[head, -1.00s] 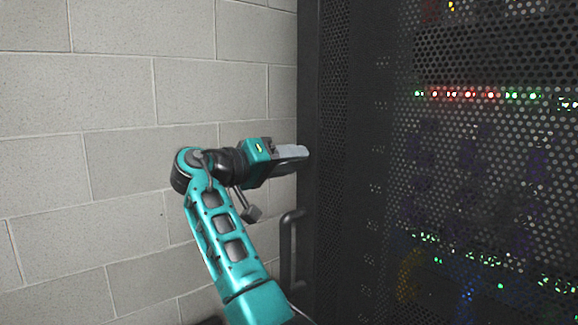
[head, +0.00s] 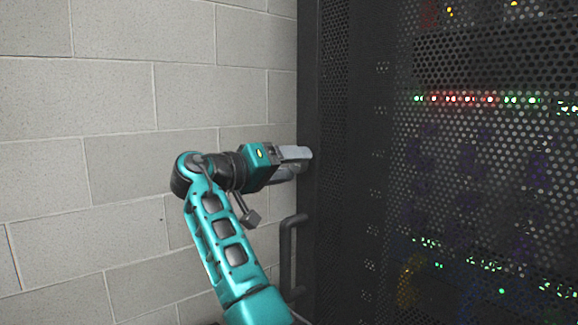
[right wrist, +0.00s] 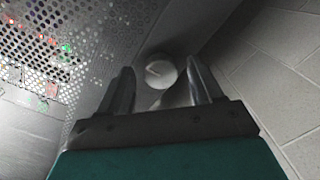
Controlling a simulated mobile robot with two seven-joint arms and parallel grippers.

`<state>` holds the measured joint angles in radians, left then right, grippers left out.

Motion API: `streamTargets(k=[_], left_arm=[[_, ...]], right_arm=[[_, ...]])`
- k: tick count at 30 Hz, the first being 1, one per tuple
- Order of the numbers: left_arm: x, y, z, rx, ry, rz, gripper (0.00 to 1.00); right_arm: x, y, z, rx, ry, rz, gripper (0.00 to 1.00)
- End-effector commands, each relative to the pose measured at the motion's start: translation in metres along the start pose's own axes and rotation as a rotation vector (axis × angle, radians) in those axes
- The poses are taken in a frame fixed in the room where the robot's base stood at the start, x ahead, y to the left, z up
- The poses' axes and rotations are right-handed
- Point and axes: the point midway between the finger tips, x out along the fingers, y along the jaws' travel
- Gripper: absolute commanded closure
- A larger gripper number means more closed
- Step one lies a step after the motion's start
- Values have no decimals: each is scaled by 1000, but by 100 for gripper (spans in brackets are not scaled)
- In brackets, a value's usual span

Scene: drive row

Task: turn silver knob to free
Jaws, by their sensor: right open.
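The silver knob (right wrist: 160,72) shows in the right wrist view as a round light disc with a small mark on its face, on the cabinet's edge panel. My right gripper (right wrist: 162,80) is open, with one finger on each side of the knob in that view. I cannot tell whether the fingers touch it. In the head view my right gripper (head: 303,160) is at the cabinet's left edge, and the knob is hidden there. My left gripper is not in view.
A dark rack cabinet (head: 385,160) with a perforated door and small lights fills the right side. A vertical bar handle (head: 287,255) is below my right gripper. A grey block wall (head: 115,100) is at the left.

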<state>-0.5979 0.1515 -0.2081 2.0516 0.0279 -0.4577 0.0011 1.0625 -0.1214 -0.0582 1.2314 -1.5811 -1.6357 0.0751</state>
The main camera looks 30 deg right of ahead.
Motion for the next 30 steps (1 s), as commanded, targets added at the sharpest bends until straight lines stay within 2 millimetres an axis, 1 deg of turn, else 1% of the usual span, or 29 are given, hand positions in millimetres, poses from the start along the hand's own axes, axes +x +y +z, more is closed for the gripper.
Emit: streamTargets(k=[4, 7, 11, 18, 21, 24, 30], left_arm=[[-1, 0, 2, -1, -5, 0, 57], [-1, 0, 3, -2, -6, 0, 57], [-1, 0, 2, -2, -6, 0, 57], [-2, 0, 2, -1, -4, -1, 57], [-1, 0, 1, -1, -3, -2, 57], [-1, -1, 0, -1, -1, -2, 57], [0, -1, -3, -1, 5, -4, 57]], right_arm=[[-2, 0, 0, -1, 0, -1, 35], [-11, -1, 0, -1, 1, -2, 35], [-34, 0, -1, -1, 3, -3, 35], [-88, 0, -1, -1, 3, -3, 35], [-106, 0, -1, -1, 2, -1, 35], [-119, 0, -1, -1, 1, -2, 35], [-129, 0, 0, 0, 0, 0, 35]])
